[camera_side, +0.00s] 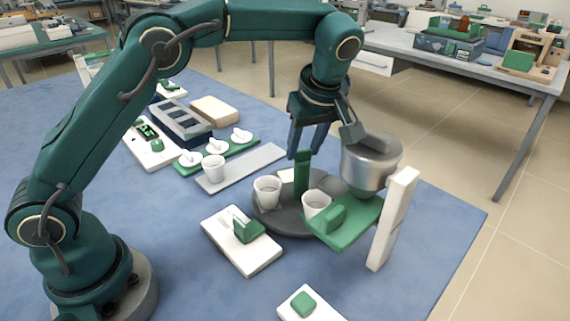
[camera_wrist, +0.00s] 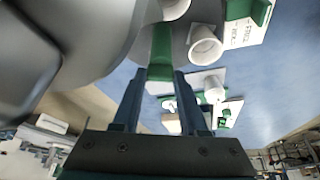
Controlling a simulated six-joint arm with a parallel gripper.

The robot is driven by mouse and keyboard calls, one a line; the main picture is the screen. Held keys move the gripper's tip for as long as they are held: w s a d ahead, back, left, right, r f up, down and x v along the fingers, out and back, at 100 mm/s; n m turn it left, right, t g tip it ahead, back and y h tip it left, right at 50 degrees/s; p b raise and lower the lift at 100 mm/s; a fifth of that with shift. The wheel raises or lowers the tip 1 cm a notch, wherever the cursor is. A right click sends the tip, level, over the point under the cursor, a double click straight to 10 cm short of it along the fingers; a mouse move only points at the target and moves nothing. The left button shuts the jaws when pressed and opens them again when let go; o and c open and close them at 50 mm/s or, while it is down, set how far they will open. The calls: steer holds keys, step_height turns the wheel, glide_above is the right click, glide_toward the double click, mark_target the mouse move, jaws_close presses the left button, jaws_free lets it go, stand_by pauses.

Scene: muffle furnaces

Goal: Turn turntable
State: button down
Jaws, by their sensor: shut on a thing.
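The turntable (camera_side: 287,222) is a dark grey disc on the blue table, with a green upright post (camera_side: 302,178) rising from it. Two white cups stand on it, one at the left (camera_side: 267,190) and one at the right (camera_side: 316,203). My gripper (camera_side: 304,154) points down over the disc, its fingers shut on the top of the green post. In the wrist view my gripper (camera_wrist: 158,74) has the green post (camera_wrist: 161,50) between its two fingers. A white cup (camera_wrist: 205,46) also shows there. Part of the disc is hidden behind the cups and a green plate.
A metallic pot (camera_side: 370,165) stands close right of my gripper, above a green plate (camera_side: 350,226) and beside a white upright (camera_side: 392,220). A white block with a green lever (camera_side: 240,242) lies front left. A grey strip (camera_side: 245,167) with another cup (camera_side: 214,168) lies behind left.

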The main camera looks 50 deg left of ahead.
stand_by(0.4)
steer(key=shift+c, duration=2.2)
jaws_free()
steer(key=shift+v, duration=2.6)
